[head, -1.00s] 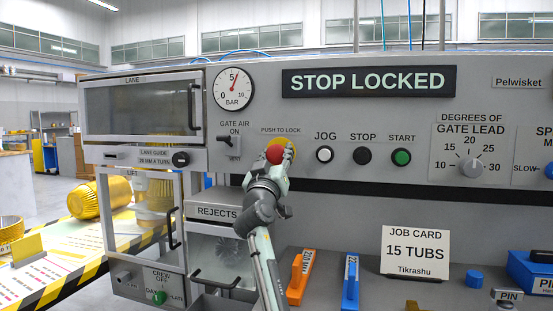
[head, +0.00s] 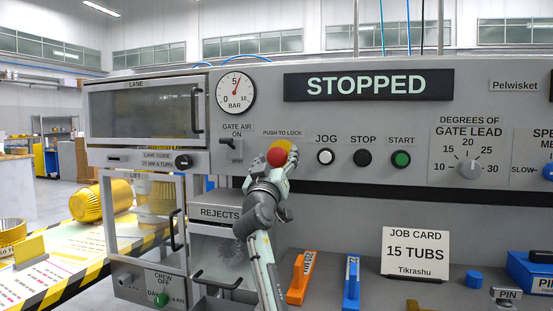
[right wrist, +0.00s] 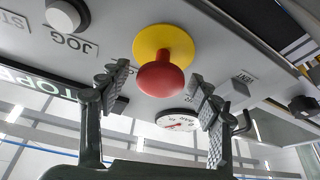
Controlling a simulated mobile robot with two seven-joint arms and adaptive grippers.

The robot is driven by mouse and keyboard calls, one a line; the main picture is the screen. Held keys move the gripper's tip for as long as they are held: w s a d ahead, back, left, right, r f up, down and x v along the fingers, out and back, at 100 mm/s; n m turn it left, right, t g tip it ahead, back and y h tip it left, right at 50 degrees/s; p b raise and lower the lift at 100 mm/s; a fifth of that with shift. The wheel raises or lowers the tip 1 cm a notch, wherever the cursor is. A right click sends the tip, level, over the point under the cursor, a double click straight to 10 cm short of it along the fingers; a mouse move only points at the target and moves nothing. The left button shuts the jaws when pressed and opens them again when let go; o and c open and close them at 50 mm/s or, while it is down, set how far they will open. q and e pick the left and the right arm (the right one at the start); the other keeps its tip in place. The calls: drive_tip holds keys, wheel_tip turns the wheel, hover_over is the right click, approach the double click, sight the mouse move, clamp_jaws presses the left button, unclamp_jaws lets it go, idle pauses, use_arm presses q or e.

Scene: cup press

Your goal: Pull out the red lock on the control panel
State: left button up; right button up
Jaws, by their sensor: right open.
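The red lock (head: 278,156) is a round red mushroom knob on a yellow disc (head: 291,148), under the label PUSH TO LOCK on the grey control panel (head: 330,124). The display (head: 367,84) reads STOPPED. My right gripper (head: 281,172) is just below and in front of the knob in the head view. In the right wrist view the red knob (right wrist: 160,79) stands out from its yellow disc (right wrist: 163,46), between the two spread fingers of the right gripper (right wrist: 161,95). Gaps show on both sides of the knob. My left gripper is not in view.
To the right of the knob are the JOG button (head: 325,157), the black STOP button (head: 362,158) and the green START button (head: 401,159). The gate air switch (head: 232,143) is at the left. A job card (head: 415,255) stands on the ledge below.

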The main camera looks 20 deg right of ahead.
drive_tip(key=v, duration=1.2)
